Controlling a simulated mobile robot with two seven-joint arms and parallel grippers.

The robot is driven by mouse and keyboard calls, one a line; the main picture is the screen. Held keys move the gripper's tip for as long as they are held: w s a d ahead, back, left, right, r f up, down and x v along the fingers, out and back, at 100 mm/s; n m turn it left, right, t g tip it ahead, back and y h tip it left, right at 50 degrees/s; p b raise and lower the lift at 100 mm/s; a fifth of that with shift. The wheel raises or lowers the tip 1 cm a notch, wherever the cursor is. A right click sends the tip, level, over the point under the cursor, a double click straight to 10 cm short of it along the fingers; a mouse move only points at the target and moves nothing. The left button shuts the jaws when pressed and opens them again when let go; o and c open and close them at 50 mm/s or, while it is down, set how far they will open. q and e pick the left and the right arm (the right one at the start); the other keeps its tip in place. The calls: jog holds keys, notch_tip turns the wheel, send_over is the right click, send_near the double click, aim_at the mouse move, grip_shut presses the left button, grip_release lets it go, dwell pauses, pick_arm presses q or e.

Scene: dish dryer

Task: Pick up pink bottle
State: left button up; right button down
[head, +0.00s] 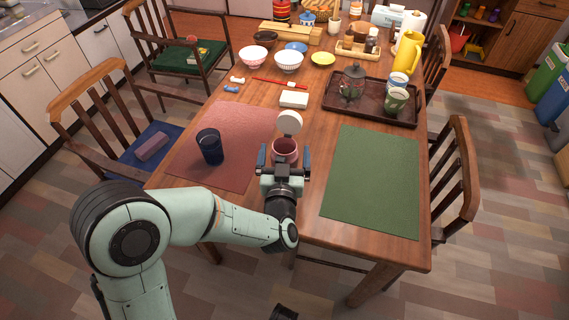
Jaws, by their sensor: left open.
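The pink bottle (286,146) stands on the table near its front edge, at the right side of the pink placemat (237,128). A round white piece (289,122), which looks like its lid, shows just behind its top; I cannot tell whether it is attached. My left gripper (284,157) is open at the bottle's near side, with one finger to each side of it in the picture. The gripper hides the bottle's lower part, and I cannot tell whether the fingers touch it.
A dark blue cup (210,147) stands on the pink placemat to the left. A green placemat (375,180) lies clear to the right. Behind are a white box (293,99), bowls (288,62) and a brown tray (344,108) with a glass teapot (353,83) and cups (396,100).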

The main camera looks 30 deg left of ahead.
pick_arm(q)
grip_shut()
jog(key=shift+r, duration=0.2)
